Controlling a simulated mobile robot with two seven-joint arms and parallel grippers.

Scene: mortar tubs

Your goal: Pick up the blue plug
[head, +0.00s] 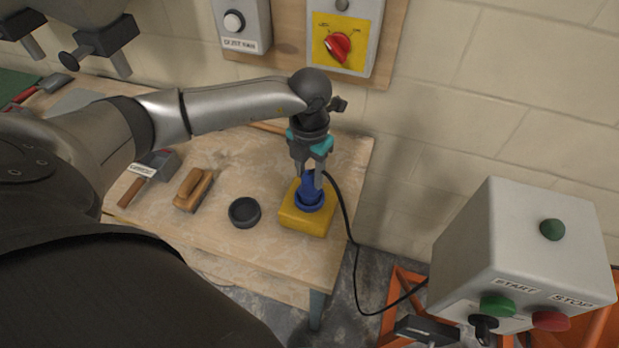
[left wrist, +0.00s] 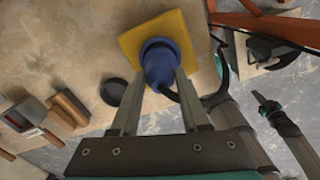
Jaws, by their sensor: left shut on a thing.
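The blue plug (head: 309,194) stands in or on a yellow block (head: 303,218) near the right end of the wooden table. A black cable runs from it. My left gripper (head: 309,178) comes down from above and is shut on the plug's upper part. In the left wrist view the two fingers (left wrist: 157,88) sit on either side of the plug (left wrist: 158,62), with the yellow block (left wrist: 150,28) beyond it. I cannot tell whether the plug is clear of the block.
A grey START/STOP box (head: 500,250) stands at the right. The black cable (head: 352,240) hangs off the table's right edge.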

